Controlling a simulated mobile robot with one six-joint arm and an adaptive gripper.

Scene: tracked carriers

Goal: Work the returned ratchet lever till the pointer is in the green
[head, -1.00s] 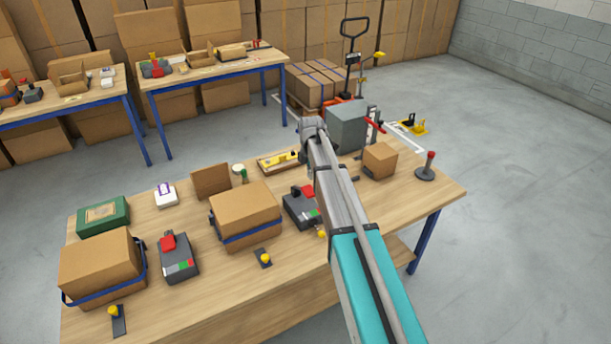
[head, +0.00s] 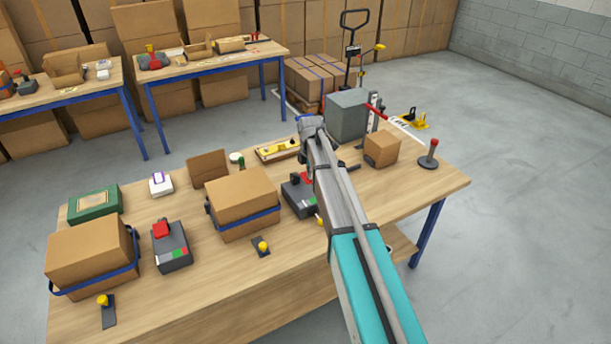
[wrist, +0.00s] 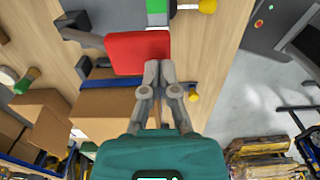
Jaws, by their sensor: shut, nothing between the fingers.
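Two dark grey tensioners with red levers sit on the near bench (head: 200,290). The left tensioner (head: 176,259) shows its red lever (head: 161,230) and a green, white and red scale. The right tensioner (head: 297,202), beside a strapped carton, is partly behind my arm, with its red lever (head: 306,177) just showing. In the wrist view my gripper (wrist: 158,66) is shut and empty, its tips at the edge of a red lever (wrist: 132,52); I cannot tell whether they touch. A green scale patch (wrist: 157,18) shows beyond the lever. I cannot make out the pointer.
Strapped cartons (head: 240,202) (head: 90,255) stand beside the tensioners. Yellow-knobbed pieces (head: 262,247) lie near the front. A grey box (head: 347,115), a small carton (head: 381,148) and a red-topped post (head: 430,153) stand at the right. The bench front is mostly clear.

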